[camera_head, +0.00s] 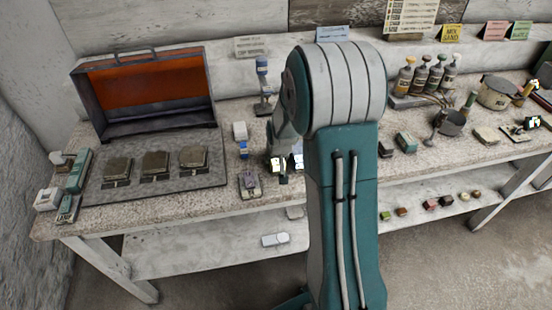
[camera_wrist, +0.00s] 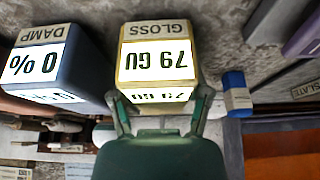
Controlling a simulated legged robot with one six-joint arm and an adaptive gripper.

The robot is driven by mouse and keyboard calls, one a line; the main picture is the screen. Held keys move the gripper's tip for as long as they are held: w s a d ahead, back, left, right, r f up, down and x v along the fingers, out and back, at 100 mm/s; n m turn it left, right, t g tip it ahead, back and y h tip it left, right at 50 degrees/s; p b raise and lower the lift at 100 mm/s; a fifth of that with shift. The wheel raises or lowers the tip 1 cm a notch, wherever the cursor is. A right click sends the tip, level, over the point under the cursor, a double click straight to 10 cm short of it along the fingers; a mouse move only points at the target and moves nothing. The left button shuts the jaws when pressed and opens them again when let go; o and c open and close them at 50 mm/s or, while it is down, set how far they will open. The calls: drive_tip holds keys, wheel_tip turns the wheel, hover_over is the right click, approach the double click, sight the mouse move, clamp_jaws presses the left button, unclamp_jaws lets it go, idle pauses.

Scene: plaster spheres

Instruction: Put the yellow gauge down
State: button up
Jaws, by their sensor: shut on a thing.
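The yellow gauge (camera_wrist: 158,55) shows in the wrist view, with a display reading 79 GU and a GLOSS label, upside down in the picture. My gripper (camera_wrist: 160,96) is shut on it, with one green finger on each side. A dark blue gauge (camera_wrist: 55,65) marked DAMP, reading 0%, stands close beside it. In the head view, two bright displays show by my arm's end near the bench's front edge, small and partly hidden by my arm. I cannot tell whether the yellow gauge touches the bench.
The speckled bench (camera_head: 240,203) carries a dark orange-lined box (camera_head: 150,90) and a grey mat with several dark blocks at the left. A small blue and white block (camera_wrist: 236,95) is close to the yellow gauge. Bottles (camera_head: 420,75) and pots stand at the right.

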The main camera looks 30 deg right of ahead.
drive_tip(key=shift+a+f, duration=0.1)
drive_tip(key=shift+a, duration=0.1)
drive_tip(key=o, duration=1)
drive_tip(key=shift+a, duration=0.35)
drive_tip(key=shift+d, duration=0.3)
drive_tip(key=shift+r, duration=0.25)
drive_tip(key=v, duration=1.2)
drive_tip(key=s+a+r+n, duration=0.1)
drive_tip(key=s+a+r, duration=0.3)
drive_tip(key=s, duration=0.3)
drive_tip(key=s+a+r+n, duration=0.1)
drive_tip(key=s+a+r, duration=0.3)
drive_tip(key=s, duration=0.3)
drive_tip(key=s+a+r+n+t+y, duration=0.1)
drive_tip(key=s+a+r, duration=0.3)
drive_tip(key=s, duration=0.3)
drive_tip(key=shift+a, duration=0.75)
